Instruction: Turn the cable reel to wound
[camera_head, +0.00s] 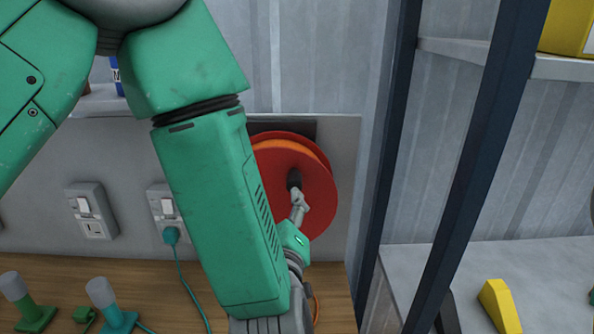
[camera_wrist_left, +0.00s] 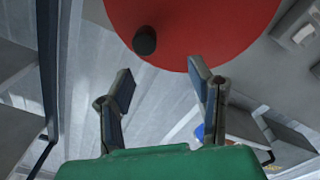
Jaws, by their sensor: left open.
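The cable reel (camera_head: 318,189) is a red disc with an orange rim, mounted on the grey wall panel. Its dark handle knob (camera_head: 294,180) sticks out from the disc. My left arm covers the reel's left part in the head view. My left gripper (camera_head: 300,203) is in front of the disc, by the knob. In the left wrist view the gripper (camera_wrist_left: 162,85) is open with nothing between its fingers. The red disc (camera_wrist_left: 205,25) fills the top there, and the black knob (camera_wrist_left: 145,40) lies beyond the fingertips, between their lines, apart from them. My right gripper is not seen.
Wall sockets (camera_head: 91,210) are on the panel at left, one with a green plug (camera_head: 171,236). Green items with grey tops (camera_head: 32,307) stand on the wooden counter. A dark shelf post (camera_head: 478,150) and a shelf with a yellow wedge (camera_head: 498,305) are at right.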

